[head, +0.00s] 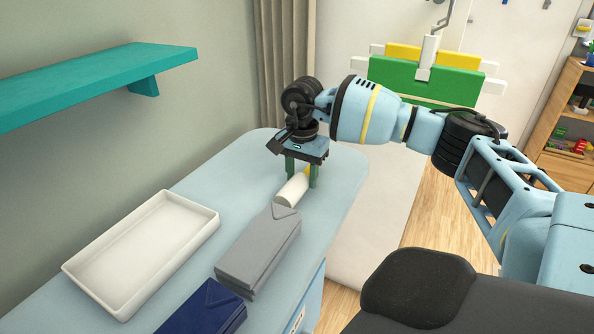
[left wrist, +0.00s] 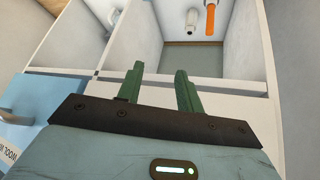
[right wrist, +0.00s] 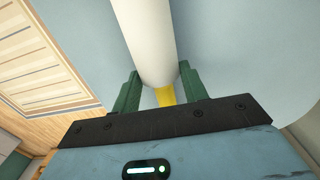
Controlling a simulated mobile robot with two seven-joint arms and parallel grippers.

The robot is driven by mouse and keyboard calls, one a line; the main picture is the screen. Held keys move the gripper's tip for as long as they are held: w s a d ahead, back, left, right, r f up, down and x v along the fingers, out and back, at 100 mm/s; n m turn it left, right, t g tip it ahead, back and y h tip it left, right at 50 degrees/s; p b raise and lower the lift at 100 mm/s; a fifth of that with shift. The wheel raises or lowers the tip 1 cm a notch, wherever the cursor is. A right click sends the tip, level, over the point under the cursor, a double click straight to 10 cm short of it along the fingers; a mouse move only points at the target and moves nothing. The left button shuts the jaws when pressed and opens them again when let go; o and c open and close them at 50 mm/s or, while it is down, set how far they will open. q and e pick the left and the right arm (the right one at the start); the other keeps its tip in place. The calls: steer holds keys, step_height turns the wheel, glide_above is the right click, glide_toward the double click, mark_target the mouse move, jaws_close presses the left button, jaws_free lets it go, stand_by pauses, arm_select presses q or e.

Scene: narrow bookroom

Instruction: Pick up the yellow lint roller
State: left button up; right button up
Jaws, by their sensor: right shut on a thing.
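The yellow lint roller (head: 290,191) lies on the light blue counter near its far end, with its white roll toward me and a bit of yellow handle showing. In the right wrist view its white roll (right wrist: 151,40) runs away from the gripper and its yellow handle (right wrist: 165,97) lies between the fingers. My right gripper (head: 301,182) points down over the roller and is shut on it. Its green fingers (right wrist: 160,70) stand on either side. My left gripper (left wrist: 159,67) is open and empty, in front of white compartments; it does not show in the head view.
On the counter (head: 345,185) are a white tray (head: 75,267), a grey case (head: 258,250) close in front of the roller, and a navy case (head: 205,310). A teal shelf (head: 95,84) juts from the wall. An orange item (left wrist: 210,20) shows in a compartment.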

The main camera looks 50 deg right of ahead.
steer(key=shift+c, duration=1)
steer(key=shift+r, duration=0.2)
steer(key=shift+c, duration=0.2)
step_height(320, 180, up, 8)
steer(key=shift+r, duration=0.85)
